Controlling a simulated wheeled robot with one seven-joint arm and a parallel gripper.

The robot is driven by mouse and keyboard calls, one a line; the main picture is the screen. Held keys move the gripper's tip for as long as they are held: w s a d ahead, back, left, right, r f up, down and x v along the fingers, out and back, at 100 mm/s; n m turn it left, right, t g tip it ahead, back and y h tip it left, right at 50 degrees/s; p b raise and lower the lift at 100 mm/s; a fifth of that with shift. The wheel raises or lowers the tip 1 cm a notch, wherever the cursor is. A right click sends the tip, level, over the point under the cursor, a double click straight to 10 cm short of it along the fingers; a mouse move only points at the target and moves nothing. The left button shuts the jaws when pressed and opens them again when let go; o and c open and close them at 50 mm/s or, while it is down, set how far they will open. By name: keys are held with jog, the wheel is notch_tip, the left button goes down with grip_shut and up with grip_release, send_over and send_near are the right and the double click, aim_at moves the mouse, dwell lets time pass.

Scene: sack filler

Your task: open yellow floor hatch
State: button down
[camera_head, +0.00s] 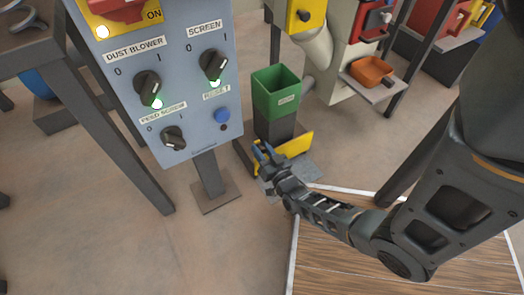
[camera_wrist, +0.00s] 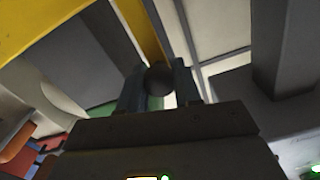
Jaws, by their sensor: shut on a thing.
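A yellow panel (camera_head: 297,143), which looks like the floor hatch, is low at the foot of the green bin in the head view. Its opening angle is hard to tell. My gripper (camera_head: 263,152) reaches down to the panel's left end, with blue fingertips close together. In the wrist view, my gripper (camera_wrist: 160,88) is shut on a dark round knob (camera_wrist: 159,76), with one finger on each side. A narrow yellow bar (camera_wrist: 141,27) runs up from the knob. A broad yellow surface (camera_wrist: 40,22) fills the upper left. How the knob joins the hatch is hidden.
A control panel (camera_head: 185,115) on a post stands left of my gripper. A green bin (camera_head: 277,92) stands just behind the yellow panel. A wooden platform (camera_head: 350,262) with a pale edge lies under my arm. Bare floor (camera_head: 90,240) is free at the left.

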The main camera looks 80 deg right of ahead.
notch_tip(320, 180, up, 6)
jog(key=p, duration=0.4)
jog(key=shift+r, duration=0.15)
jog(key=c, duration=0.8)
grip_release()
jog(key=shift+p+v, duration=0.85)
jog(key=shift+v, duration=3.1)
